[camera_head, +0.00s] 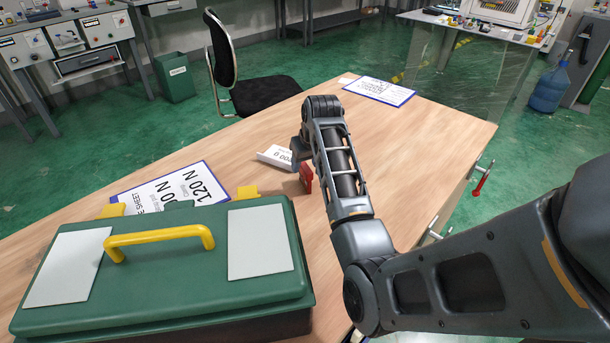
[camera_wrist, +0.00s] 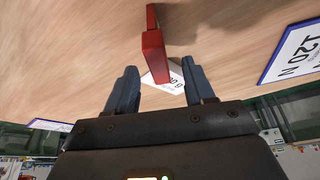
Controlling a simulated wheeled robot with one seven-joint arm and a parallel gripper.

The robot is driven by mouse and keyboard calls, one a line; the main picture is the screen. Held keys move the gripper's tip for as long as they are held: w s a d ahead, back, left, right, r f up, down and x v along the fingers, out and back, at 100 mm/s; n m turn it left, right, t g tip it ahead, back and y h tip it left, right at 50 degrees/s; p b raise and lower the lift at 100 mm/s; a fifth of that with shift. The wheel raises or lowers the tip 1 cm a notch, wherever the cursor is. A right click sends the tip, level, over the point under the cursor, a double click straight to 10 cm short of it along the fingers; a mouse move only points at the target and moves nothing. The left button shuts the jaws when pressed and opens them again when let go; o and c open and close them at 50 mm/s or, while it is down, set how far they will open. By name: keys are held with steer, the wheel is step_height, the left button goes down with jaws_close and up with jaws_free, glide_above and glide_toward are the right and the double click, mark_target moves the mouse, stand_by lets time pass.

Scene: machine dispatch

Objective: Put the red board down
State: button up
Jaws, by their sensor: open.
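The red board (camera_head: 306,177) is a small, narrow piece at the middle of the wooden table (camera_head: 400,150). It appears upright on the tabletop. In the wrist view the red board (camera_wrist: 153,50) lies ahead of the gap between my fingers. My gripper (camera_wrist: 160,84) is open, with a dark finger on each side and visible space between each finger and the board. In the head view my gripper (camera_head: 298,150) is low over the table, just above and left of the board, and partly hidden by my arm.
A white weight label (camera_head: 276,157) stands close to the board. A green toolbox (camera_head: 165,285) with a yellow handle fills the table's near left. Blue-edged sign sheets lie behind it (camera_head: 170,189) and at the far edge (camera_head: 379,91). The table between is mostly clear.

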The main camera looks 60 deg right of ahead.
mark_target(305, 167)
steer(key=shift+x, duration=1.55)
steer(key=shift+s, duration=0.1)
jaws_close()
